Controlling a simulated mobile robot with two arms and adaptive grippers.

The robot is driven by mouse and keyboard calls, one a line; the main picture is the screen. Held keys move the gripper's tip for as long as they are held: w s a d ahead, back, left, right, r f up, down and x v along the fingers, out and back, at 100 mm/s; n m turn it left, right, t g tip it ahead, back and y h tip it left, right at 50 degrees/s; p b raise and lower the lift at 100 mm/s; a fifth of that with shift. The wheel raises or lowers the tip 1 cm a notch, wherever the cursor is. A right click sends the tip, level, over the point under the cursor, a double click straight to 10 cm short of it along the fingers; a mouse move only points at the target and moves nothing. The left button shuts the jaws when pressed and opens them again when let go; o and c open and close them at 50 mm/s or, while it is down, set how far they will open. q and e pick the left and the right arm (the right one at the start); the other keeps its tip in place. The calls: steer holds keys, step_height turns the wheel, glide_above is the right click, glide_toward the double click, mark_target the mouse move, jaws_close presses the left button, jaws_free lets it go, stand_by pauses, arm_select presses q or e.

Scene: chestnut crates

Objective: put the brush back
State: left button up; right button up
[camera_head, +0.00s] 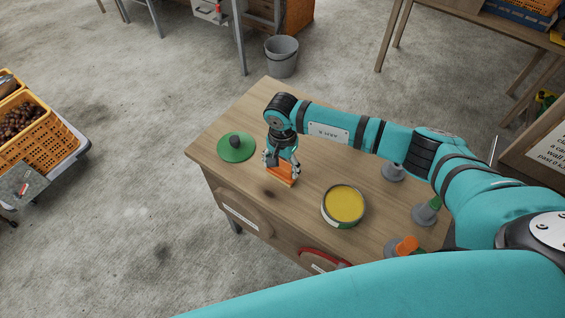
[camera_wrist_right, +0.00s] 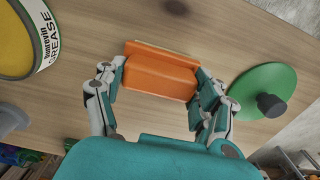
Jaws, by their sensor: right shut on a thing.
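My right gripper (camera_head: 280,165) is over the left part of the wooden desk top, its fingers pointing down. It is shut on an orange block (camera_head: 283,175). In the right wrist view the block (camera_wrist_right: 160,75) sits between the two fingers of the gripper (camera_wrist_right: 155,90). The block may be the brush, but I see no bristles or handle. It is at or just above the wood; I cannot tell if it touches. My left gripper is not in view.
On the desk (camera_head: 310,188), a green lid (camera_head: 236,148) with a black knob lies left of the gripper. An open grease tin (camera_head: 343,206) with yellow contents stands right. Grey stands (camera_head: 393,172) and an orange-topped piece (camera_head: 405,245) line the right side. A grey bucket (camera_head: 282,57) is beyond.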

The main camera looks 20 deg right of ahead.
mark_target(282, 164)
steer(key=o, duration=1.1)
steer(key=shift+c, duration=0.2)
step_height(282, 164, up, 12)
steer(key=b, duration=0.3)
steer(key=shift+b, duration=0.4)
